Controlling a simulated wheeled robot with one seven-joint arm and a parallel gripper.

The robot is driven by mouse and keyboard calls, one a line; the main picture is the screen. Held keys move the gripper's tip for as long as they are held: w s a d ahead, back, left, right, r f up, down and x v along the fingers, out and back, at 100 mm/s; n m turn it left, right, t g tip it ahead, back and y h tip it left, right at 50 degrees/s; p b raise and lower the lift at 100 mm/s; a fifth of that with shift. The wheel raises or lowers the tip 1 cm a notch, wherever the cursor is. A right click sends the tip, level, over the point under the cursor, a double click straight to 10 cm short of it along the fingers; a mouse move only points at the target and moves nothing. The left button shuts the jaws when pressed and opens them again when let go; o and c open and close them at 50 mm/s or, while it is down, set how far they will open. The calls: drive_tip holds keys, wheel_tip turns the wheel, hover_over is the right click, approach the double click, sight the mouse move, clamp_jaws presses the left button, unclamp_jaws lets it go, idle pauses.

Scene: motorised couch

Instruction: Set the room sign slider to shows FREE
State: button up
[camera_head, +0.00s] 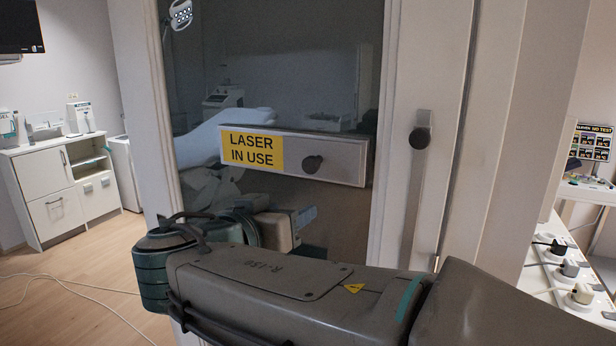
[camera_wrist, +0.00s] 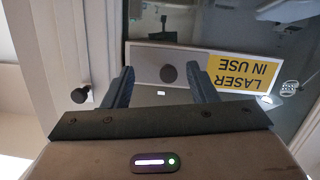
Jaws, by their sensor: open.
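The room sign (camera_head: 340,160) is a pale bar on the dark glass door panel in the head view. Its left part shows a yellow plate reading LASER IN USE (camera_head: 252,149). I cannot tell the remaining distance.
A white cabinet (camera_head: 62,185) stands at left. Sockets with plugs (camera_head: 570,268) line the right. A pale cable lies on the floor.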

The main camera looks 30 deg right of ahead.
sight(308, 167)
wheel_tip(308, 167, up, 4)
drive_tip(key=w+a+m+t+h, duration=0.1)
drive_tip(key=m+t, duration=0.1)
drive_tip(key=p+x, duration=0.3)
drive_tip(key=x, duration=1)
drive_tip(key=shift+f+p, duration=0.2)
drive_tip(key=shift+p, duration=0.15)
clamp_jaws()
drive_tip(key=shift+w, duration=0.1)
